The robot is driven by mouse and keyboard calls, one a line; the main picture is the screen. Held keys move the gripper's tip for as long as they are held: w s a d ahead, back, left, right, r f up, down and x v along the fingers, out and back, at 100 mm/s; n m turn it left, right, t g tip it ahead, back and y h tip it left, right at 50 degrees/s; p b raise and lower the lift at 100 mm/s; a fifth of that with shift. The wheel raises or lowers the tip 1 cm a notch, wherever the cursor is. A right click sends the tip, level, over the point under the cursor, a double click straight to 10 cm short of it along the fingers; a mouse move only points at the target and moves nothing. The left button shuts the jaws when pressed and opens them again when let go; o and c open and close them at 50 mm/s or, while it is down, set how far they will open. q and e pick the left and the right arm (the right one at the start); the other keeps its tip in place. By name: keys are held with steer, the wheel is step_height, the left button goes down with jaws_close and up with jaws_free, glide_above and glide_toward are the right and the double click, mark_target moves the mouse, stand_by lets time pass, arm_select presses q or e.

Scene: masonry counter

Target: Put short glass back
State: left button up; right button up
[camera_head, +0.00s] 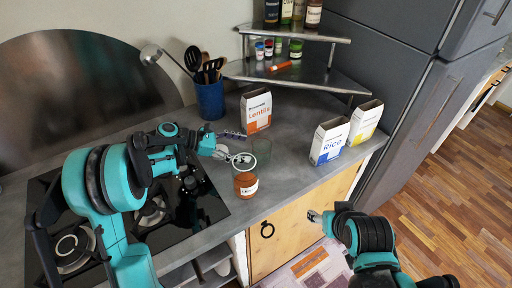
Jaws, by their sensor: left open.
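A short clear glass (262,150) stands on the grey counter, in front of the Lentils box and just behind the orange jar. It is faint against the counter. My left gripper (236,146) is open, with its fingers pointing right, close to the left side of the glass. I cannot tell whether a finger touches it. My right gripper (314,216) is low, in front of the wooden cabinet door; its jaws are too small to read.
An orange jar (245,184) stands near the counter's front edge. A Lentils box (256,110), Rice box (329,141) and yellow box (364,121) stand on the counter. A blue utensil holder (210,100), corner shelf (300,75) and black hob (205,205) surround the space.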

arm_select(q)
steer(key=shift+p+v, duration=0.45)
steer(key=shift+v, duration=1.95)
